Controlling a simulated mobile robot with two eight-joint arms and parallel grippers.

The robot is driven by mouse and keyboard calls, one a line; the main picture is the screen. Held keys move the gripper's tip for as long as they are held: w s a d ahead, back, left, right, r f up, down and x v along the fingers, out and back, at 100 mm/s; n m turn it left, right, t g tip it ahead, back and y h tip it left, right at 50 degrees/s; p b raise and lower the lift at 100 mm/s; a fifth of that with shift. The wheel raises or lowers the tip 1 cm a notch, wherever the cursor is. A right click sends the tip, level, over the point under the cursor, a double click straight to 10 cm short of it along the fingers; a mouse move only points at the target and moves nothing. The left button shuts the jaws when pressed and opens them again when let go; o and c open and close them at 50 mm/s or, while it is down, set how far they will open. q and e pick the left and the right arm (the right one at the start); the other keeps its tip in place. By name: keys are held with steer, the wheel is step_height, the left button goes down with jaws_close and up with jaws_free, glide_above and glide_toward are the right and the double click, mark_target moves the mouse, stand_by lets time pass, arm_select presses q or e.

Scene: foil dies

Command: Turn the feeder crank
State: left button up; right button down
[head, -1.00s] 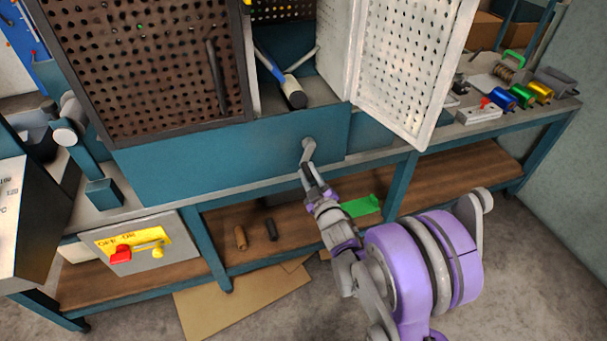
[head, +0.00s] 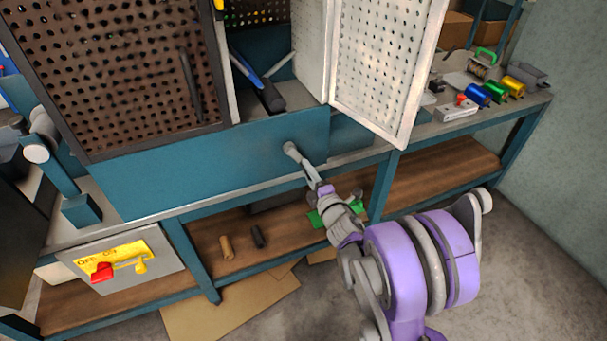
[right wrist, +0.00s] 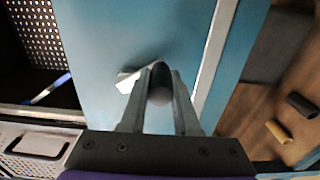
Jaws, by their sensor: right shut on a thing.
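The feeder crank (head: 290,148) is a grey crank on the blue front panel of the bench machine, below the open cabinet. My right gripper (head: 308,168) is at the crank, to the lower right of its hub. In the right wrist view the dark, rounded crank handle (right wrist: 160,84) sits between the two fingers of my right gripper (right wrist: 158,92), which is shut on it. The pale crank arm (right wrist: 130,78) runs left from the handle to the panel. The fingers partly hide the handle. My left gripper is not in view.
A perforated white door (head: 385,65) stands open above the crank. A yellow switch plate (head: 113,258) with a red handle is at lower left. The lower shelf (head: 430,190) holds a brown and a dark cylinder. Coloured rolls (head: 495,90) stand at the bench's right end.

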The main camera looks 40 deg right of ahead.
steer(key=n, duration=0.1)
steer(key=d+r+n, duration=0.1)
steer(key=n, duration=0.1)
steer(key=shift+s+d, duration=0.1)
steer(key=shift+s, duration=0.05)
steer(key=shift+s+d+r+n+p, duration=0.1)
steer(key=shift+d+r+n+p, duration=0.35)
steer(key=shift+n, duration=0.8)
steer(key=shift+r+n+p, duration=0.3)
steer(key=shift+r+n, duration=0.4)
steer(key=shift+n, duration=0.6)
steer(key=shift+s+d+r+n+p, duration=0.1)
steer(key=shift+d+r+n+p, duration=0.35)
steer(key=shift+n, duration=0.8)
steer(key=shift+a+r, duration=0.2)
steer(key=c, duration=0.7)
jaws_free()
steer(key=shift+o, duration=0.2)
steer(key=v, duration=1)
steer(key=shift+s, duration=0.3)
